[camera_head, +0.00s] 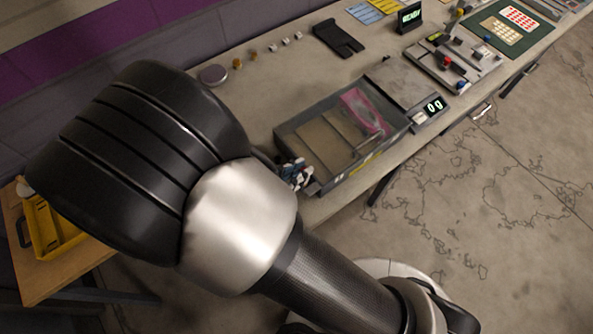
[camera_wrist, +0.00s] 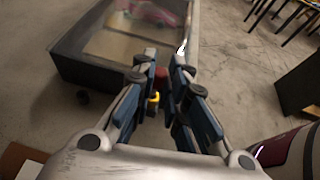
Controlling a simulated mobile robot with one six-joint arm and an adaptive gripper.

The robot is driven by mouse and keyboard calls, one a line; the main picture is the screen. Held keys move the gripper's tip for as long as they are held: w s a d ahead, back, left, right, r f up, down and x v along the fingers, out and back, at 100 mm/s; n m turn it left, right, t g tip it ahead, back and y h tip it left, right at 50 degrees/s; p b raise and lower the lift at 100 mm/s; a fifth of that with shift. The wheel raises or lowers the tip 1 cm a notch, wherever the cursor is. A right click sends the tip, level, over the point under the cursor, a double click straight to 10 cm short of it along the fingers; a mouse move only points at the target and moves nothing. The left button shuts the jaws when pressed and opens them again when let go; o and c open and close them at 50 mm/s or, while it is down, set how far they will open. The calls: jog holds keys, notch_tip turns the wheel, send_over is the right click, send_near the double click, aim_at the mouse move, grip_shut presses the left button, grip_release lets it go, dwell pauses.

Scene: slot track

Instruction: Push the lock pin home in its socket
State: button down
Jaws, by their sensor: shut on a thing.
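My gripper (camera_wrist: 164,62), with blue-padded fingers, is closed around a small red piece (camera_wrist: 161,76) with a yellow loop (camera_wrist: 154,97) in the wrist view. The fingers hide most of this piece, and I cannot tell whether it is the lock pin. In the head view my gripper (camera_head: 298,174) is at the near left corner of a grey tray (camera_head: 337,184), above the bench edge. A fixture with metal parts (camera_head: 455,64) and a red knob (camera_head: 446,62) lies farther along the bench. I cannot make out the socket.
The grey tray also fills the upper left of the wrist view (camera_wrist: 75,72) and holds a pink item (camera_head: 362,110). A black holder (camera_head: 338,39), a small display (camera_head: 433,106) and a round grey disc (camera_head: 213,74) stand on the bench. Bare bench lies behind the tray.

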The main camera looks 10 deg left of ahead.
jog(key=shift+f+b, duration=0.8)
jog(key=shift+f, duration=0.3)
jog(key=c, duration=1.5)
grip_release()
jog(key=v, duration=1.2)
jog(key=shift+a, duration=0.1)
